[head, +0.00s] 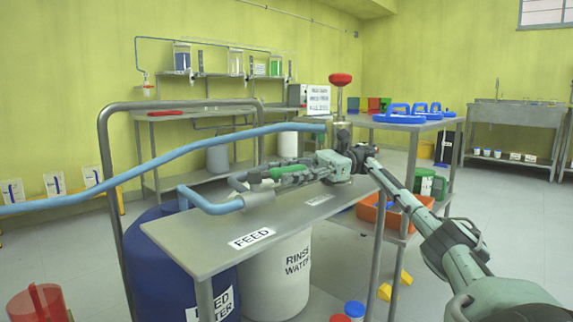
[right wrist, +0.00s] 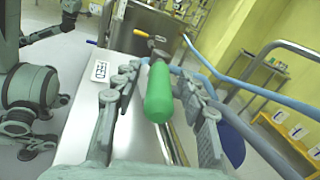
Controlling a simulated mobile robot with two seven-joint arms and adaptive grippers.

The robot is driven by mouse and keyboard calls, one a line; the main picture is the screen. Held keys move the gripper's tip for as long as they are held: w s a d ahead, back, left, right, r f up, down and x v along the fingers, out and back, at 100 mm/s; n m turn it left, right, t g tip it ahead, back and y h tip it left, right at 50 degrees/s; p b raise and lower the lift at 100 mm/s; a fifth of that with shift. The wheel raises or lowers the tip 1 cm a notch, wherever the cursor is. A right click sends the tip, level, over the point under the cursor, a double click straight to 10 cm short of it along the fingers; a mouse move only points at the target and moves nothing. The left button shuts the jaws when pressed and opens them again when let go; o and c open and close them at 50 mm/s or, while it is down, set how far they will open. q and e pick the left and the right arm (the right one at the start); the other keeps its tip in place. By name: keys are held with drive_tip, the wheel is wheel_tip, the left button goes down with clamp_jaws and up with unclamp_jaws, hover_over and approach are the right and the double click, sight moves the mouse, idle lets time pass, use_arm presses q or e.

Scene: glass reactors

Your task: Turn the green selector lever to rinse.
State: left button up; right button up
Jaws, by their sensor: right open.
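The green selector lever (head: 283,171) sits at the pipework on a steel table (head: 205,250). Its rounded green handle (right wrist: 158,92) shows between the fingers of my right gripper in the right wrist view. My right gripper (head: 268,180) reaches in from the right and is open, one finger on each side of the handle. I cannot tell whether either finger touches it. A FEED label (head: 251,238) lies on the tabletop near its front edge. A second white label (head: 320,199) lies farther right, too small to read.
A blue hose (head: 120,178) crosses from the left past a metal rail (head: 104,150). A blue drum (head: 165,265) and a white RINSE WATER drum (head: 278,290) stand below the table. An orange crate (head: 372,214) is to the right.

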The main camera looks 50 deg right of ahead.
wheel_tip(320, 180, up, 10)
drive_tip(key=shift+f, duration=0.1)
drive_tip(key=shift+c, duration=0.4)
